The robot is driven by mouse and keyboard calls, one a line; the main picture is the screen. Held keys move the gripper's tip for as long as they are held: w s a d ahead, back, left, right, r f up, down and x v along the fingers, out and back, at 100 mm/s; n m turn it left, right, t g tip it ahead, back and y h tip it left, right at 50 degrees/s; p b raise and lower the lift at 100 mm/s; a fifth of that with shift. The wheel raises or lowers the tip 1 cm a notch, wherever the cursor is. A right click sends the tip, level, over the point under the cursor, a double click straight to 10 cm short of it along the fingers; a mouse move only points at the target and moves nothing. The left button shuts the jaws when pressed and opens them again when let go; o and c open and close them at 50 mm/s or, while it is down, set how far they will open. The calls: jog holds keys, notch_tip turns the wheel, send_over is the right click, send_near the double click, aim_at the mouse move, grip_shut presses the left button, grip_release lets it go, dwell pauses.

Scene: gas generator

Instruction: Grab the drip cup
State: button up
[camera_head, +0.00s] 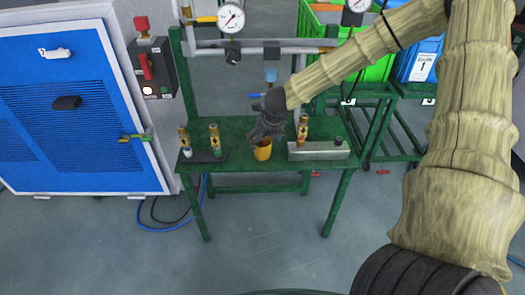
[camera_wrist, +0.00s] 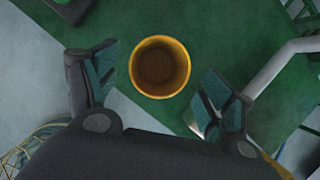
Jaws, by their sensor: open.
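The drip cup (camera_head: 263,150) is a small yellow cup standing on the green table (camera_head: 238,128). In the wrist view the drip cup (camera_wrist: 160,67) shows from above, with a yellow rim and a brown inside. My gripper (camera_head: 262,132) is just above and beside the cup in the head view and hides part of it. In the wrist view my gripper (camera_wrist: 152,85) is open, with one finger left of the cup and one right of it. The fingers look apart from the cup, and nothing is held.
Brass-topped fittings (camera_head: 214,141) stand on the table's left. A grey metal block (camera_head: 318,150) with another fitting (camera_head: 302,128) stands on the right. Pipes with a gauge (camera_head: 231,18) run behind.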

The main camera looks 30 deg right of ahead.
jog(key=shift+w+b+x, duration=0.2)
jog(key=shift+b+x, duration=0.15)
jog(key=shift+x, duration=2.95)
jog(key=shift+r, duration=0.1)
jog(key=c, duration=1.1)
